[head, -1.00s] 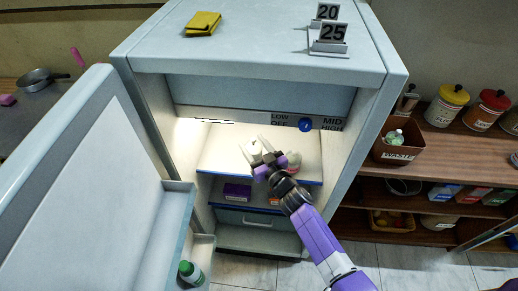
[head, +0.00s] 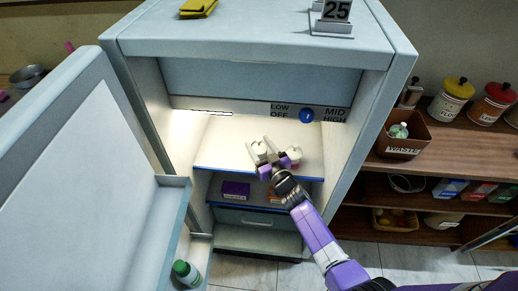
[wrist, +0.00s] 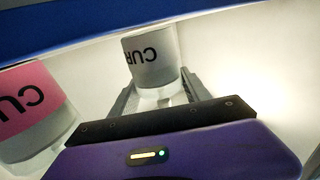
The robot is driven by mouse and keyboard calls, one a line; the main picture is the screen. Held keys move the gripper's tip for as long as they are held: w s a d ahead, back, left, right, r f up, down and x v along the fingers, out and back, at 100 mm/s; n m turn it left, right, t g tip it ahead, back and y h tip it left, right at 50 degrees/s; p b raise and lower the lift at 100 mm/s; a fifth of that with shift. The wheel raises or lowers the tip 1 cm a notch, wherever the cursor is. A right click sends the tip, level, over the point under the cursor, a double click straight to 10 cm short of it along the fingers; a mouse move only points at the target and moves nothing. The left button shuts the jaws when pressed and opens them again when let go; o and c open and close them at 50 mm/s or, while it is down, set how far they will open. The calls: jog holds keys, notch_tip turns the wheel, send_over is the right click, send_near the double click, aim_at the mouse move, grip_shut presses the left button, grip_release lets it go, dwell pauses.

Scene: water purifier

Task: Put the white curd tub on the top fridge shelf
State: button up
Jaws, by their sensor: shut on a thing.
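The white curd tub (wrist: 152,55) is between the fingers of my gripper (wrist: 158,92) in the wrist view, with its "CUR" lettering upside down. In the head view my gripper (head: 268,148) is over the top fridge shelf (head: 225,150), inside the open fridge, and the tub is small and partly hidden by the fingers. My gripper is shut on the tub. I cannot tell whether the tub's base touches the shelf. A second curd tub with a pink label (wrist: 28,108) stands beside it in the wrist view, apart from the held tub.
The fridge door (head: 90,190) stands open at the left with a green-capped bottle (head: 186,271) in it. A purple box (head: 236,190) sits on the shelf below. The left part of the top shelf is clear. Wooden shelves (head: 460,150) with jars stand at the right.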

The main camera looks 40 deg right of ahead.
jog(key=shift+f, duration=0.1)
jog(key=shift+f, duration=0.15)
jog(key=o, duration=1.6)
jog(key=shift+c, duration=0.2)
